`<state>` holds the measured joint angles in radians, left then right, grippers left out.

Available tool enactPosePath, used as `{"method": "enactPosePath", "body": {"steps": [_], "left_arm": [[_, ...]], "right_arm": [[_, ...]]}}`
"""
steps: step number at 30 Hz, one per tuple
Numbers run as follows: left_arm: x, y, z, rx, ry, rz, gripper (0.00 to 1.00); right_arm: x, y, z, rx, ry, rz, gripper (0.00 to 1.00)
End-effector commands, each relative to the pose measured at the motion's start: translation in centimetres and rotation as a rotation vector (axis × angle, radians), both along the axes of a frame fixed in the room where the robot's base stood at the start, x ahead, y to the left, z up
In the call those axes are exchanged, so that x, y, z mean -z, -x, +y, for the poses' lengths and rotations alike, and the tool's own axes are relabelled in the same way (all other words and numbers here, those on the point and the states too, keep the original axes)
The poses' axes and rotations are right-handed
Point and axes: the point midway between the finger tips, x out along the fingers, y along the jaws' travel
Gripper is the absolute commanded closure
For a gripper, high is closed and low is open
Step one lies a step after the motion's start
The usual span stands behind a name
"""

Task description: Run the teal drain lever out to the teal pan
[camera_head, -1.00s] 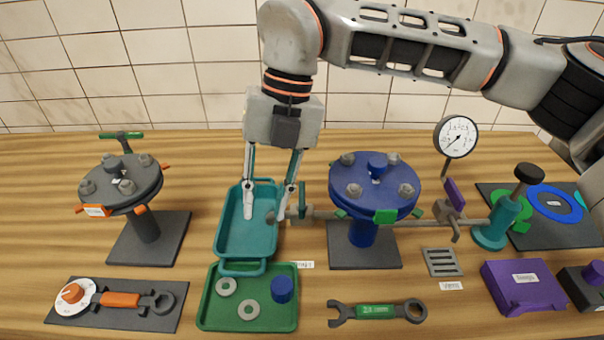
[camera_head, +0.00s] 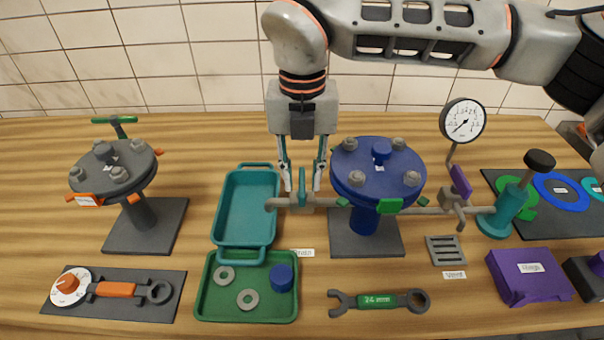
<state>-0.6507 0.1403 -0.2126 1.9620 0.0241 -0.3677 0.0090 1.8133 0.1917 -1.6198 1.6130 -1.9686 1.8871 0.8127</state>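The teal drain lever (camera_head: 302,188) stands up from a valve on the grey pipe, left of the blue flange. The pipe's left end (camera_head: 271,204) reaches the right rim of the teal pan (camera_head: 226,215). The pan sits on the table and looks empty. My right gripper (camera_head: 302,187) hangs from above, pointing down. Its two fingers are apart, one on each side of the lever, with visible gaps. I cannot tell whether either finger touches it. My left gripper is not in view.
The blue flange (camera_head: 376,172) stands just right of my gripper. A purple lever (camera_head: 460,182) and a gauge (camera_head: 462,121) are farther right. A green tray (camera_head: 208,309) with rings lies before the pan. A grey flange (camera_head: 112,165) stands left.

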Motion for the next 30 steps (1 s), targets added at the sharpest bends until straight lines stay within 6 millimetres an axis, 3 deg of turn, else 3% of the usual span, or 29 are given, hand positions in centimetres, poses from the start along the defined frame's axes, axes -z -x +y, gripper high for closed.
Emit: {"method": "enactPosePath", "body": {"steps": [8,11,12,23,30], "left_arm": [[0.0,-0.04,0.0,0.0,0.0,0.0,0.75],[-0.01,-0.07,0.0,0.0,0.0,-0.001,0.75],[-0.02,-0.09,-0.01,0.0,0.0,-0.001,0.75],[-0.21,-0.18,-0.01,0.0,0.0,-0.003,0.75],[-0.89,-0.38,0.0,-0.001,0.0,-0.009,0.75]], "right_arm": [[0.2,-0.01,0.01,0.0,-0.001,-0.001,0.75],[0.18,0.0,0.01,0.0,-0.001,-0.001,0.98],[0.18,0.0,0.01,0.0,-0.001,0.0,1.0],[0.1,0.0,0.0,-0.024,0.0,-0.001,1.0],[-0.06,-0.01,0.02,-0.14,0.001,-0.003,1.0]]}}
